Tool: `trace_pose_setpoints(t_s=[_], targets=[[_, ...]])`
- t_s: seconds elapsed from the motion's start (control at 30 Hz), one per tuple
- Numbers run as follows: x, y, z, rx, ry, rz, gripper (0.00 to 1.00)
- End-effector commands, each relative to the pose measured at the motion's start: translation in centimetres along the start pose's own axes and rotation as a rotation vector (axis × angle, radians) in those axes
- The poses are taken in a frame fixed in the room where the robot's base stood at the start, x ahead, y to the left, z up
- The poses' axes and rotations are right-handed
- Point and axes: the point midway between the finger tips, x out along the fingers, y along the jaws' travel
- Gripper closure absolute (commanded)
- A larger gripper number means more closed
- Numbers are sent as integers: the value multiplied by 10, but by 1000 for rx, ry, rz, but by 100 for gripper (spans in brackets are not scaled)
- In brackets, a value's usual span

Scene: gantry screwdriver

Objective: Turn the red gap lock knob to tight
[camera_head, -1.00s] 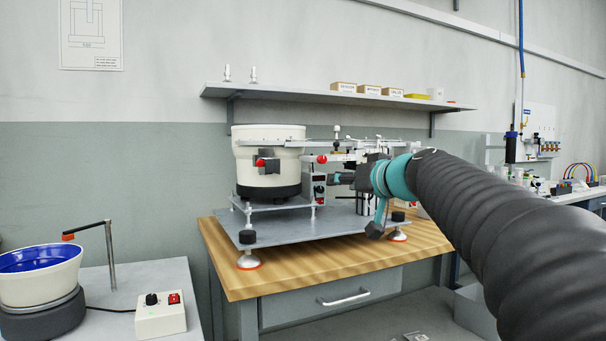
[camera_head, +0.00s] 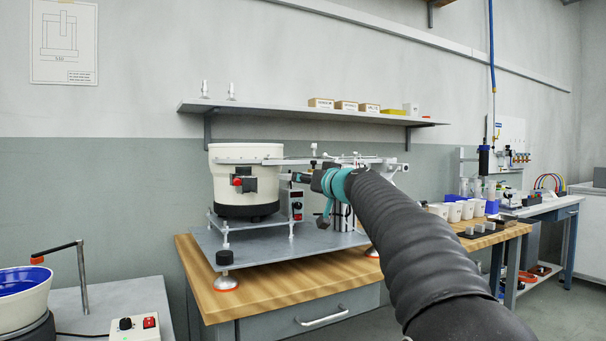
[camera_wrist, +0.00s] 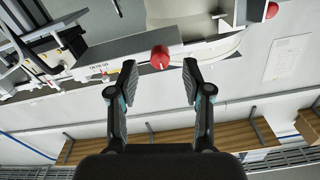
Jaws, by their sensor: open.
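A red knob (camera_wrist: 159,57) shows in the wrist view, a round cap on the edge of a pale rail. My gripper (camera_wrist: 154,82) is open, with a finger on each side of the view and the knob between and just beyond the tips. I see no contact with the knob. In the head view my gripper (camera_head: 299,178) is beside the white feeder bowl (camera_head: 246,166), above the control box (camera_head: 295,206). It hides the knob there. The knob's pointer or marking is too small to read.
Another red knob (camera_head: 237,181) is on the bowl's front; a red part also shows at the wrist view's top right (camera_wrist: 271,10). The metal base plate (camera_head: 262,252) stands on a wooden bench (camera_head: 240,300). A wall shelf (camera_head: 300,112) is above.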

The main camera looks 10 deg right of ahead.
Motion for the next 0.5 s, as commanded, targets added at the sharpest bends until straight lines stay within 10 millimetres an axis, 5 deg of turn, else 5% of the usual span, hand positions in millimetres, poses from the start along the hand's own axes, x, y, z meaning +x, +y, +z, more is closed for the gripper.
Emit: trace_pose_setpoints(t_s=[0.2, 0.5], targets=[[21, -1, -1, 0, -1, -1, 50], [25, 0, 0, 0, 0, 0, 50]])
